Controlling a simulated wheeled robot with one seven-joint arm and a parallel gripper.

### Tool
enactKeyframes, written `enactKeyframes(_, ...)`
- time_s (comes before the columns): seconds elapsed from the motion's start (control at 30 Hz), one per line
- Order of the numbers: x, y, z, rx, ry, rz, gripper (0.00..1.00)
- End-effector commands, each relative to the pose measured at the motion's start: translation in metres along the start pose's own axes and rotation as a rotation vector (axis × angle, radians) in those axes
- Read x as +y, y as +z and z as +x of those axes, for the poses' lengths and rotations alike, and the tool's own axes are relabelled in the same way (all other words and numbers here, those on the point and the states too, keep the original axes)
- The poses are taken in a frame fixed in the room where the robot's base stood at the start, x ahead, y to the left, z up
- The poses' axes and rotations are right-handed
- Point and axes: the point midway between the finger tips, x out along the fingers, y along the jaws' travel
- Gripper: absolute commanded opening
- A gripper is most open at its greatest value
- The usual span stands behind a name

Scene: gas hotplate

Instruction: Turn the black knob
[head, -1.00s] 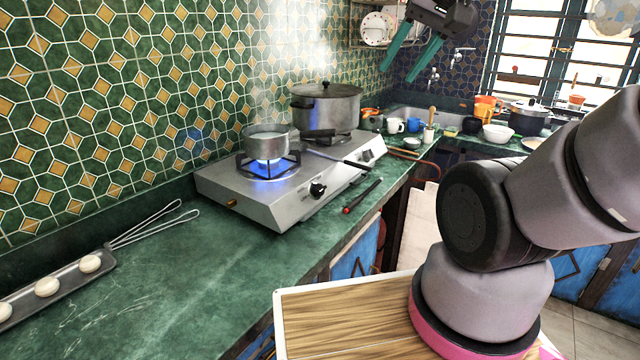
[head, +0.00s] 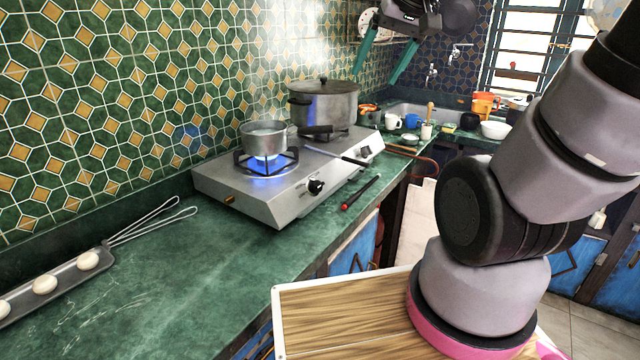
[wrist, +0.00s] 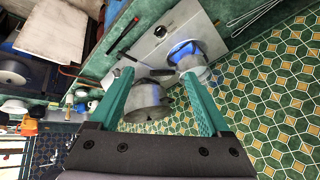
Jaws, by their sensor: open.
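The silver gas hotplate (head: 270,200) stands on the green counter with a black knob (head: 316,186) on its front face, below the lit near burner. A second dark knob (head: 365,151) is farther along the same face. In the wrist view a black knob (wrist: 160,31) shows on the hotplate (wrist: 150,45), beyond my fingers. My gripper (head: 376,80) is open and empty, high above and behind the hotplate, its teal fingers pointing down. In the wrist view my gripper (wrist: 157,85) has its fingers spread wide, clear of the knobs.
A small steaming pan (head: 263,138) sits over the blue flame, its handle reaching right. A large lidded pot (head: 325,104) stands on the far burner. A black-and-red lighter (head: 360,193) lies in front. A tray of white pieces (head: 60,285) lies at left.

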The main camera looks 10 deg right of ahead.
Motion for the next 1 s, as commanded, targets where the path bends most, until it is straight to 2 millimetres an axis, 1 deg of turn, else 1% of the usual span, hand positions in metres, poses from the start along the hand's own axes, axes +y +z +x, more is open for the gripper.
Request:
enactKeyframes(0.03, 0.0, -0.008, 0.015, -0.028, -0.002, -0.037, 0.81)
enactKeyframes(0.17, -0.001, -0.026, 0.05, -0.078, -0.017, -0.145, 0.81)
enactKeyframes(0.2, -0.001, -0.031, 0.062, -0.093, -0.023, -0.178, 0.81)
enactKeyframes(0.37, 0.001, -0.048, 0.11, -0.149, -0.059, -0.302, 0.81)
enactKeyframes(0.5, 0.004, -0.057, 0.157, -0.192, -0.101, -0.402, 0.81)
enactKeyframes(0.67, 0.011, -0.061, 0.212, -0.231, -0.158, -0.51, 0.81)
enactKeyframes(0.8, 0.017, -0.059, 0.26, -0.256, -0.214, -0.594, 0.81)
enactKeyframes(0.9, 0.021, -0.056, 0.288, -0.266, -0.249, -0.642, 0.81)
enactKeyframes(1.0, 0.024, -0.052, 0.309, -0.271, -0.275, -0.678, 0.81)
